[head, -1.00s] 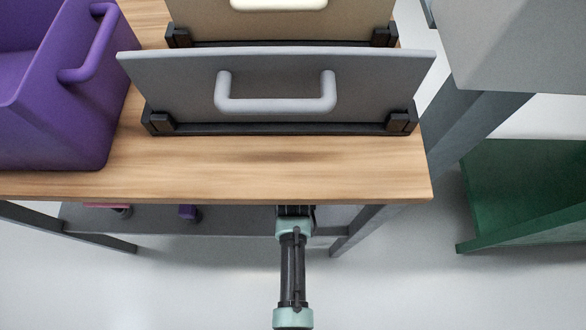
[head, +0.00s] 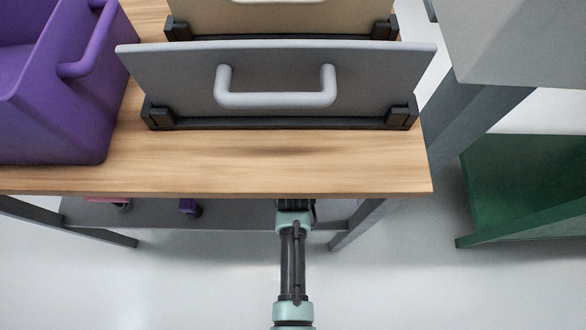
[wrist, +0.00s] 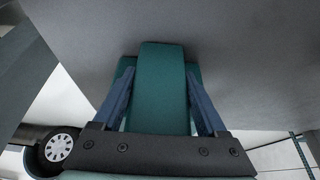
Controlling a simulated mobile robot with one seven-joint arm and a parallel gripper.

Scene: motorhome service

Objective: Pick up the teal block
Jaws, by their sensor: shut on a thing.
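The teal block (wrist: 162,90) shows in the wrist view, standing between the two blue fingers of my gripper (wrist: 160,95). My gripper is shut on it, with a finger against each side. A wider teal part shows behind the block, below its top end. Behind it is a plain grey surface (wrist: 230,40). In the head view the block and my fingers are hidden under the wooden tabletop; only my arm shows, reaching in below the front edge.
The wooden tabletop (head: 250,165) carries a purple bin (head: 60,110) at left and a grey panel with a handle (head: 275,85). A grey lower shelf (head: 240,213) lies under it, with pink and purple items at its left. A green structure (head: 525,190) stands at right.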

